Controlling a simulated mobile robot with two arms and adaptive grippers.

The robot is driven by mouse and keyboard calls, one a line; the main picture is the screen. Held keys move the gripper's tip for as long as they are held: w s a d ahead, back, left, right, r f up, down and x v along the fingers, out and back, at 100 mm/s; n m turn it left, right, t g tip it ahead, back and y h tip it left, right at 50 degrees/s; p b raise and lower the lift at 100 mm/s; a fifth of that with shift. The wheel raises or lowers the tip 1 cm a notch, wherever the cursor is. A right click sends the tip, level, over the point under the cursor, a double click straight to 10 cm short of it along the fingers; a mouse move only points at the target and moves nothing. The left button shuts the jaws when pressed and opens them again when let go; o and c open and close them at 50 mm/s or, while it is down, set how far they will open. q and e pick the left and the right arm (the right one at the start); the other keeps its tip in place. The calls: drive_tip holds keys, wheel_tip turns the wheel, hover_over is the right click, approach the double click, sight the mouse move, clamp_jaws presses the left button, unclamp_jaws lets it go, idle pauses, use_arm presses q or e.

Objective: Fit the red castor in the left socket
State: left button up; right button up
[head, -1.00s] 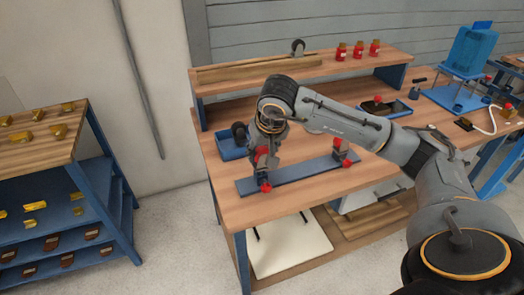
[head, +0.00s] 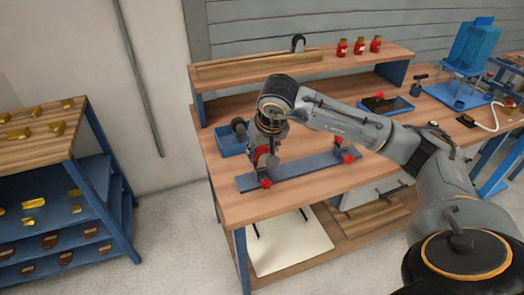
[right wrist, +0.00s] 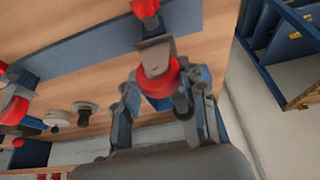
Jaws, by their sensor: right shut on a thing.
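A long blue plate (head: 305,167) lies on the wooden bench with a red-knobbed socket fixture at each end. The left socket (head: 265,182) is under my right gripper (head: 264,157). The right socket (head: 346,154) stands free. My right gripper, also in the right wrist view (right wrist: 165,105), is shut on the red castor (right wrist: 160,82). The castor is at the left socket, against a grey metal piece (right wrist: 155,54) in the wrist view. Fingers and arm partly hide it in the head view, so I cannot tell whether it is seated. My left gripper is out of view.
A blue bin (head: 231,145) with a dark wheel stands behind the plate's left end. A raised shelf (head: 330,62) behind carries a black castor (head: 298,43) and red jars (head: 359,47). A rack (head: 100,190) stands left. The bench front is clear.

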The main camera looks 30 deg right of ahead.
drive_tip(key=shift+f, duration=0.25)
idle(0.6)
drive_tip(key=shift+f+b, duration=0.2)
drive_tip(key=shift+b, duration=0.25)
drive_tip(key=o, duration=1.7)
drive_tip(key=shift+o, duration=0.2)
drive_tip(key=shift+r+p, duration=1.05)
drive_tip(key=shift+r, duration=0.45)
drive_tip(key=shift+r+p, duration=1.35)
drive_tip(key=shift+r, duration=0.7)
